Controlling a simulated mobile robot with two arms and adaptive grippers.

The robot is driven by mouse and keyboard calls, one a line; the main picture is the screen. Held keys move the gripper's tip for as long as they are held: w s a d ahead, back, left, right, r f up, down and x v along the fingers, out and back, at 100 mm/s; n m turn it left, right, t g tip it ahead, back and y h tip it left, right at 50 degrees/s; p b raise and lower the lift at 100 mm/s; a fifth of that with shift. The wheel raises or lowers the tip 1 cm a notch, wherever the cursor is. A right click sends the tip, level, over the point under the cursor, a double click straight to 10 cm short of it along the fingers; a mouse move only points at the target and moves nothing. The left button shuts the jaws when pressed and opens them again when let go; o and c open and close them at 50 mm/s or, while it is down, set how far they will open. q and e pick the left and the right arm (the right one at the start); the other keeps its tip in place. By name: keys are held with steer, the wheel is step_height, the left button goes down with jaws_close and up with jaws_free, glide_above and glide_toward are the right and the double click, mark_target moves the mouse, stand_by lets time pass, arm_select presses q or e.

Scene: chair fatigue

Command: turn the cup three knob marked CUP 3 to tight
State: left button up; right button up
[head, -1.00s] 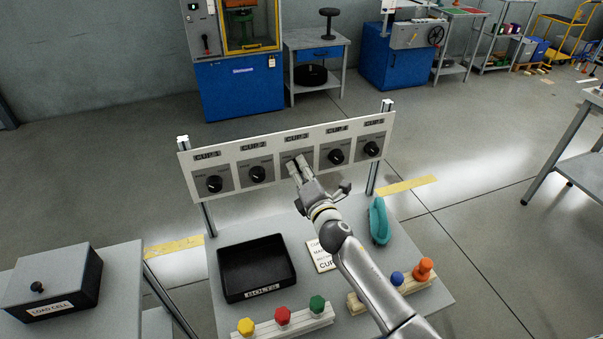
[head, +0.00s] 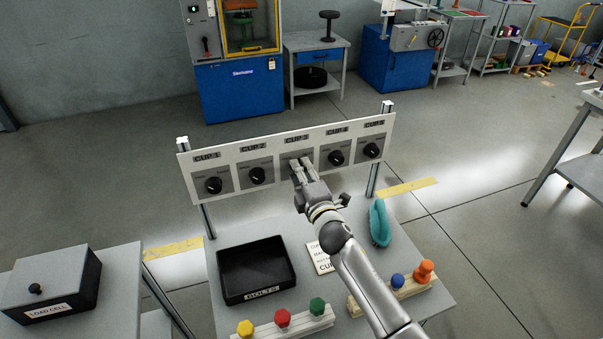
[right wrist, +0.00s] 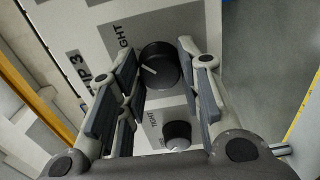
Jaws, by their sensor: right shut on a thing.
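The CUP 3 knob (right wrist: 160,66) is black and round with a white pointer line. In the right wrist view it sits between the two fingers of my right gripper (right wrist: 162,62), which is shut on it. The pointer line is aimed toward the left, the side of the CUP 3 label (right wrist: 88,76). Lettering ending in "GHT" (right wrist: 122,36) shows above and left of the knob. In the head view my right gripper (head: 301,166) is at the middle plate of the panel (head: 283,149) and hides most of that knob. My left gripper is not in view.
Other black knobs (head: 257,175) flank the middle one closely; one neighbouring knob (right wrist: 177,134) shows below in the wrist view. Below the panel are a black BOLTS tray (head: 254,292), a teal object (head: 380,222) and coloured knobs on strips (head: 282,318).

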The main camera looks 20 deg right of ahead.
steer(key=o, duration=1.1)
steer(key=shift+c, duration=0.2)
steer(key=s, duration=1.2)
steer(key=shift+d, duration=0.2)
steer(key=shift+s+f, duration=0.1)
